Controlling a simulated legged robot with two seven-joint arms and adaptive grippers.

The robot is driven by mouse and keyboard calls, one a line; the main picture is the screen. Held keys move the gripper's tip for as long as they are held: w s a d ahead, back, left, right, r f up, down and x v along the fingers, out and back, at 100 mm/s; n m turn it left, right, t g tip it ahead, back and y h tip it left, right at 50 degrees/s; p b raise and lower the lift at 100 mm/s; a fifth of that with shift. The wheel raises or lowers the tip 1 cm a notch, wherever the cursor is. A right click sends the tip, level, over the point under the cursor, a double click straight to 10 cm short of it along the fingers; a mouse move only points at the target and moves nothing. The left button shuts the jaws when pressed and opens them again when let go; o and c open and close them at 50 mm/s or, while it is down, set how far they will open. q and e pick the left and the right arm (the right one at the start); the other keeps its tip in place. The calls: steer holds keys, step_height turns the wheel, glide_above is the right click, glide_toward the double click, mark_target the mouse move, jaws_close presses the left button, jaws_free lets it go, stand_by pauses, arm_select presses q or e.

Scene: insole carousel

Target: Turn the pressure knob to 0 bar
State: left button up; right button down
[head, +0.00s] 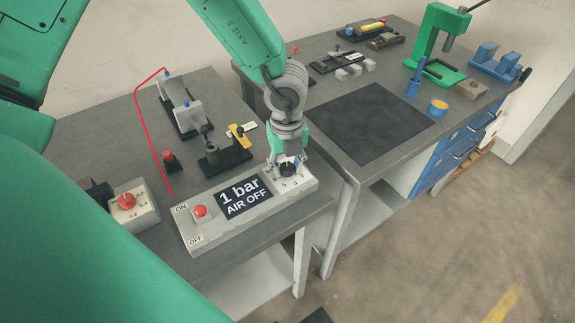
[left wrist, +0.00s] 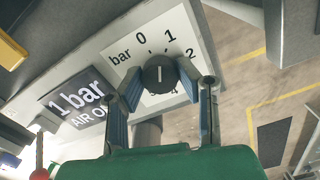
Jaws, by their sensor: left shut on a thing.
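The black pressure knob (left wrist: 159,73) sits on a white dial plate (left wrist: 180,27) printed "bar" with numbers including 0, 1 and 2. My left gripper (head: 288,163) is over it at the right end of the control box; in the left wrist view its fingers (left wrist: 160,80) are shut on the knob, one on each side. The knob's light pointer line stands nearly upright in that view; its exact mark is hard to tell. The display (head: 243,198) reads "1 bar" and "AIR OFF". In the head view the gripper hides part of the knob and dial. My right gripper is not seen.
A red button (head: 200,211) with ON and OFF labels is at the control box's (head: 223,229) left end. A yellow-marked black fixture (head: 225,152) stands close behind the box. A second bench with a dark mat (head: 369,122) and green press (head: 440,45) is at right.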

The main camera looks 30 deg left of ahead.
arm_select(q)
steer(key=n+b, duration=0.1)
steer(key=n, duration=0.4)
steer(key=shift+d, duration=0.1)
steer(key=shift+n, duration=0.4)
steer(key=o, duration=1)
steer(key=shift+o, duration=0.6)
steer(key=shift+w, duration=0.1)
